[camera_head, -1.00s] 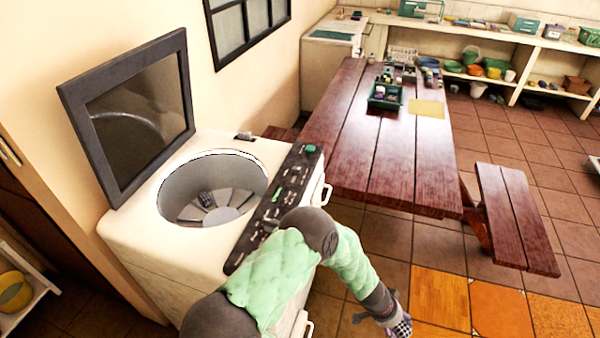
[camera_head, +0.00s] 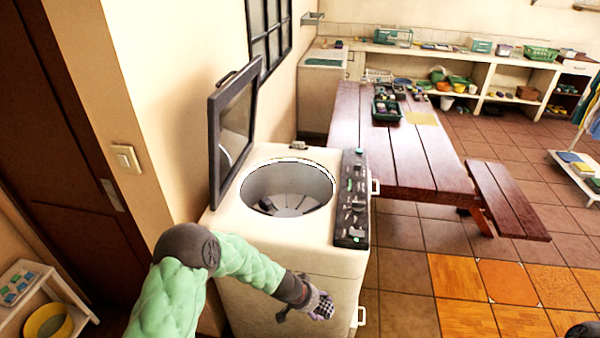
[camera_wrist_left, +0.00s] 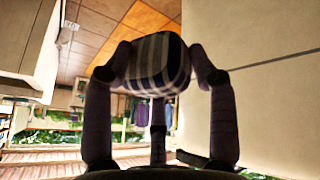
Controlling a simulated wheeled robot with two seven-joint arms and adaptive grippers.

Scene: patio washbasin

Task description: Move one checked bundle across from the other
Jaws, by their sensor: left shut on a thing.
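My left gripper (camera_head: 312,304) is shut on a checked bundle (camera_head: 324,306) in front of the washing machine, below its top. In the left wrist view the bundle (camera_wrist_left: 155,66) shows dark and pale checks and sits between the fingertips. The top-loading washing machine (camera_head: 285,240) is white, with its lid (camera_head: 232,128) raised and the round drum (camera_head: 290,188) open. Part of the drum floor is hidden by the near rim. I cannot make out the other checked bundle. My right gripper is not in view.
A dark red picnic table (camera_head: 395,150) with a bench (camera_head: 503,198) stands behind the machine to the right. A green basket (camera_head: 386,110) is on the table. A small shelf with a yellow bowl (camera_head: 46,321) is at lower left. Tiled floor on the right is open.

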